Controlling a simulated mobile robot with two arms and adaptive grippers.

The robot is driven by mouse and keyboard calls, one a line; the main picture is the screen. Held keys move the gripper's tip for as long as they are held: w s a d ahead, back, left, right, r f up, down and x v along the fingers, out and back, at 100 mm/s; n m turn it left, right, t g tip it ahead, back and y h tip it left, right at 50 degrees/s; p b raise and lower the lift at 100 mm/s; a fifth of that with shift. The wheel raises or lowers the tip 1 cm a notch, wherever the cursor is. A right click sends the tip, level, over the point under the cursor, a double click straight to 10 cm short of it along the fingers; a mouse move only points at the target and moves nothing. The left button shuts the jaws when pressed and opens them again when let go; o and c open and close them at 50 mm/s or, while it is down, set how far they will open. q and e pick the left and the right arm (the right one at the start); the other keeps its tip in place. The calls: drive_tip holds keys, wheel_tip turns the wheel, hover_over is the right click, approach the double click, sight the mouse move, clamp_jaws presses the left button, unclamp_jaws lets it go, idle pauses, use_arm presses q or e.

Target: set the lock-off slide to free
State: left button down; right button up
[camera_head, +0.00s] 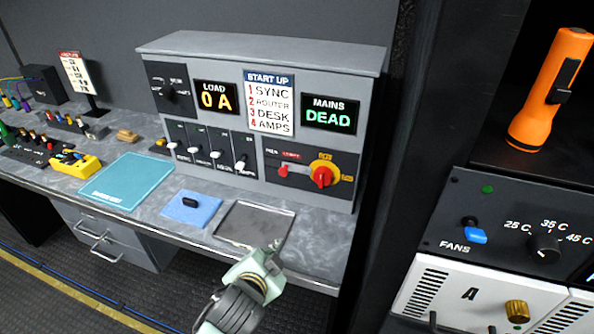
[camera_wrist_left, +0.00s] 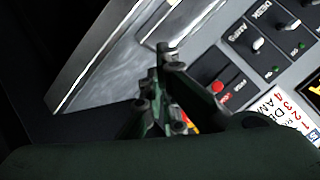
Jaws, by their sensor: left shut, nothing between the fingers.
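The likely lock-off slide is a small red piece (camera_head: 283,170) at the left end of a slot in the dark lower-right panel, under a red label. A red rotary switch (camera_head: 322,176) on a yellow plate sits to its right. The red piece also shows in the left wrist view (camera_wrist_left: 218,87), just beyond the fingers. My left gripper (camera_head: 272,247) is shut and empty, in front of the counter edge near the grey tray, below and apart from the panel. Its fingers come together in the left wrist view (camera_wrist_left: 165,60). My right gripper is not in view.
A grey tray (camera_head: 226,223), a blue pad with a black knob (camera_head: 180,211) and a teal mat (camera_head: 110,193) lie on the counter. Four-step START UP card (camera_head: 269,132) and a MAINS DEAD display (camera_head: 329,115) are above. An orange torch (camera_head: 540,105) stands right.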

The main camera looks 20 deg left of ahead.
use_arm(q)
drive_tip(key=w+d+r+m+t+h, duration=0.1)
drive_tip(key=w+d+r+m+t, duration=0.35)
drive_tip(key=w+r, duration=0.55)
drive_tip(key=p, duration=0.3)
approach(295, 172)
drive_tip(key=w+d+r, duration=0.4)
drive_tip(key=d, duration=0.1)
drive_tip(key=a+f, duration=0.1)
drive_tip(key=a+f+m, duration=0.1)
drive_tip(key=a, duration=0.1)
drive_tip(key=shift+w+t, duration=0.2)
drive_tip(key=shift+t, duration=0.15)
drive_tip(key=a+p, duration=0.1)
drive_tip(key=a, duration=0.4)
drive_tip(key=shift+w+a, duration=0.1)
drive_tip(key=shift+a, duration=0.05)
